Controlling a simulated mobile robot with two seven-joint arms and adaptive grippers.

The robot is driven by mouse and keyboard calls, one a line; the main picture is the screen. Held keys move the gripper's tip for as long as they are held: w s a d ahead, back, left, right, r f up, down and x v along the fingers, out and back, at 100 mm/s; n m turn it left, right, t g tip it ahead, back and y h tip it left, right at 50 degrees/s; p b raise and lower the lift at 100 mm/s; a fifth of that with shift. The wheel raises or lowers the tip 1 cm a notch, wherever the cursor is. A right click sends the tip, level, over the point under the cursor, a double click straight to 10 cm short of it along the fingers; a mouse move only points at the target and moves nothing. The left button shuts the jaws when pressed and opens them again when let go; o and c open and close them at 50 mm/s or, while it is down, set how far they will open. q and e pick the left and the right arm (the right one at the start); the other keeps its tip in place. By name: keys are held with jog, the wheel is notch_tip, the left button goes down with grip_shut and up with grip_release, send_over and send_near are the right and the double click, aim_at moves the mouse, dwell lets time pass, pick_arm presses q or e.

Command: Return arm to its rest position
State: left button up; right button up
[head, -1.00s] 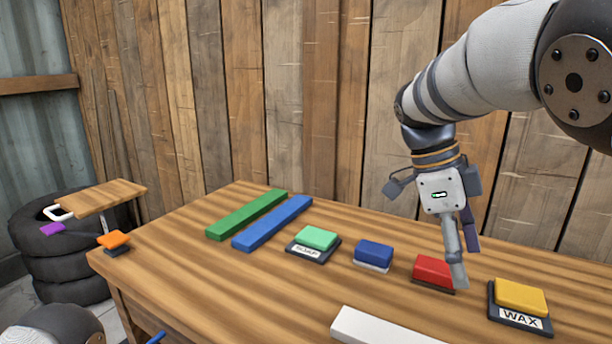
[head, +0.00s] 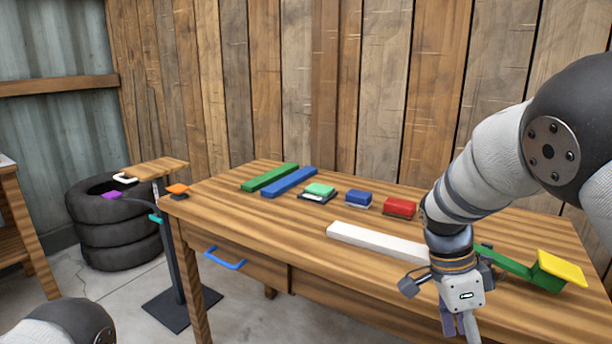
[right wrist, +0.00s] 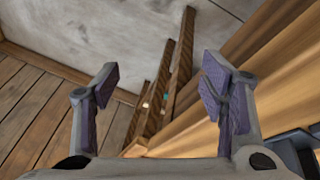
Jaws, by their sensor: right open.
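My right gripper (head: 460,322) hangs low at the bottom of the head view, in front of the table's near edge. In the right wrist view its two purple-padded fingers (right wrist: 160,86) are spread apart with nothing between them. Below them are floor and table legs. My right arm comes in from the right and hides part of the table. My left gripper is out of view; only a part of my left arm shows at the bottom left.
The wooden table (head: 240,205) holds a green bar (head: 270,177), a blue bar (head: 289,182), mint (head: 320,189), blue (head: 358,197) and red (head: 400,206) blocks, a white bar (head: 375,241) and a yellow pad (head: 562,268). A blue drawer handle (head: 225,259) sticks out. Stacked tyres (head: 112,235) stand left.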

jog(key=s+f+n+y, duration=0.1)
jog(key=s+f+n, duration=0.7)
jog(key=s+f, duration=0.75)
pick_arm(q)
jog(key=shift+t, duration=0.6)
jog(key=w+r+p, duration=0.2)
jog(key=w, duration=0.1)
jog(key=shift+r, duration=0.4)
pick_arm(e)
jog(key=s+a+f+n+y, duration=0.1)
jog(key=s+n, duration=0.4)
jog(key=s, duration=0.6)
jog(key=s+a+f+n+y, duration=0.1)
jog(key=s+f+n, duration=0.2)
jog(key=s, duration=0.9)
jog(key=n, duration=0.2)
jog(key=shift+a+n, duration=0.4)
